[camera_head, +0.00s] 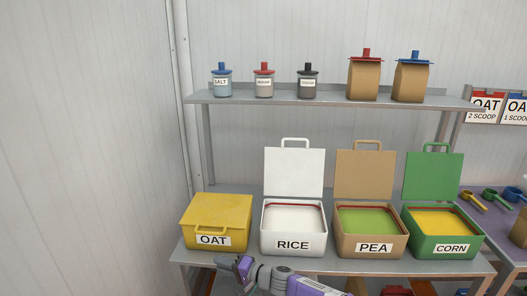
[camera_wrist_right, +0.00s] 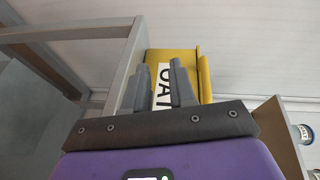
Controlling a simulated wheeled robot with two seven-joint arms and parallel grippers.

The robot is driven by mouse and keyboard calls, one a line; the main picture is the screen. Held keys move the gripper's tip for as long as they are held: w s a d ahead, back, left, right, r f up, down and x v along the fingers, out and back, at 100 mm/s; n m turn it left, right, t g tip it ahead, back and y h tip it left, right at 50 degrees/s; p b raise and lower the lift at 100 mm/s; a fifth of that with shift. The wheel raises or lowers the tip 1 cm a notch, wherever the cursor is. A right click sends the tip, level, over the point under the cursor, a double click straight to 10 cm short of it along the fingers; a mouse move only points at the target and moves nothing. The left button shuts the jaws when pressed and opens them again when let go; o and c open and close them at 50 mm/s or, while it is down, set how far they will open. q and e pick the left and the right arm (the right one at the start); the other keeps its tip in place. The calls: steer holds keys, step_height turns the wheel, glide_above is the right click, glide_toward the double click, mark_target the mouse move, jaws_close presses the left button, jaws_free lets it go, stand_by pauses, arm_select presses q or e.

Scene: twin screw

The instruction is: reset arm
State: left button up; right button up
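My right gripper (camera_head: 226,263) is at the bottom of the head view, in front of the shelf's lower edge, below the yellow OAT box (camera_head: 216,213). In the right wrist view its two grey fingers (camera_wrist_right: 160,83) stand apart. Part of the OAT box (camera_wrist_right: 172,57) and its label show beyond and between them, with nothing held. The OAT box has its lid down. The white RICE box (camera_head: 292,246), brown PEA box (camera_head: 372,249) and green CORN box (camera_head: 447,251) stand with lids raised. My left gripper is not in view.
The upper shelf (camera_head: 325,101) holds a blue-topped SALT jar (camera_head: 221,82), red-topped and black-topped jars, and two brown bags (camera_head: 364,78). The left wall area is clear.

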steer(key=s+d+f+n+g+h+p, duration=0.1)
steer(key=s+d+f+g+h, duration=0.15)
steer(key=s+f, duration=0.55)
steer(key=s+d+f+g+h+p, duration=0.15)
steer(key=s+d+f+h, duration=0.25)
steer(key=s+f, duration=0.45)
arm_select(q)
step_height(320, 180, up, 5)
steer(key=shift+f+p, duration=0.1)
steer(key=shift+p, duration=0.85)
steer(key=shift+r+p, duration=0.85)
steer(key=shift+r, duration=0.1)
arm_select(e)
steer(key=s+d+f+h, duration=0.2)
steer(key=s+d, duration=0.7)
steer(key=s, duration=0.1)
steer(key=s+d+f+g+h, duration=0.1)
steer(key=s+d+f+h, duration=0.1)
steer(key=s+d, duration=0.7)
steer(key=shift+s+m+g+h, duration=0.3)
steer(key=shift+s+m+h, duration=0.1)
steer(key=shift+s, duration=0.85)
